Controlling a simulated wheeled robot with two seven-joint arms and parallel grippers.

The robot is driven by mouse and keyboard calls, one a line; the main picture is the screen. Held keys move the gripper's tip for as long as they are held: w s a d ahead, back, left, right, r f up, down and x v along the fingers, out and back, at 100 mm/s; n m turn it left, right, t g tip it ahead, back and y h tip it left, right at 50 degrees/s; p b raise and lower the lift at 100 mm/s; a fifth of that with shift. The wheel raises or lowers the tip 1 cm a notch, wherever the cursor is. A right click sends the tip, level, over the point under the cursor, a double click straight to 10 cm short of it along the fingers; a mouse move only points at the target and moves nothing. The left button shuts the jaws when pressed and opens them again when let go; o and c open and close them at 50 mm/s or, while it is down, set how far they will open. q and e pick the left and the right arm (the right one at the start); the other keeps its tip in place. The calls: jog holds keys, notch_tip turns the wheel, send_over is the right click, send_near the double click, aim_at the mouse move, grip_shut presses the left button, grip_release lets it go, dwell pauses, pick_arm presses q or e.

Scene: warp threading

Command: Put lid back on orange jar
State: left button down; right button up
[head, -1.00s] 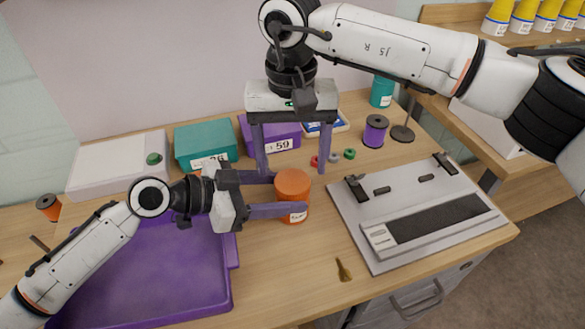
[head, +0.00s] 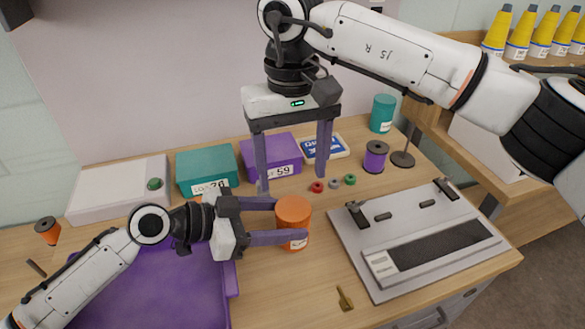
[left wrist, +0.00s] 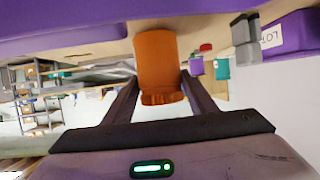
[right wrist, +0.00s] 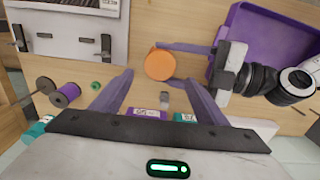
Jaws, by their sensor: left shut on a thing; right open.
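The orange jar (head: 293,236) stands on the table with an orange lid (head: 293,207) on its top. In the right wrist view the lid (right wrist: 160,64) shows as a round disc from above. In the left wrist view a ridged orange rim (left wrist: 163,98) shows at the jar's end. My left gripper (head: 292,221) is shut on the jar, one finger on each side. My right gripper (head: 293,184) is open and empty, pointing down above and behind the jar, apart from the lid.
A purple tray (head: 160,285) lies left of the jar, under my left arm. A grey device (head: 350,230) stands at the right. Teal (head: 205,165) and purple (head: 275,150) boxes, small rings (head: 334,184) and a purple spool (head: 375,158) are behind. A small brass piece (head: 344,299) lies in front.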

aim_at(293, 208)
jog(key=shift+f, duration=4.05)
jog(key=shift+c, duration=0.2)
jog(key=c, duration=1)
jog(key=m, duration=0.3)
jog(key=shift+c, duration=0.2)
jog(key=o, duration=1.2)
jog(key=shift+c, duration=0.2)
jog(key=shift+r, duration=0.15)
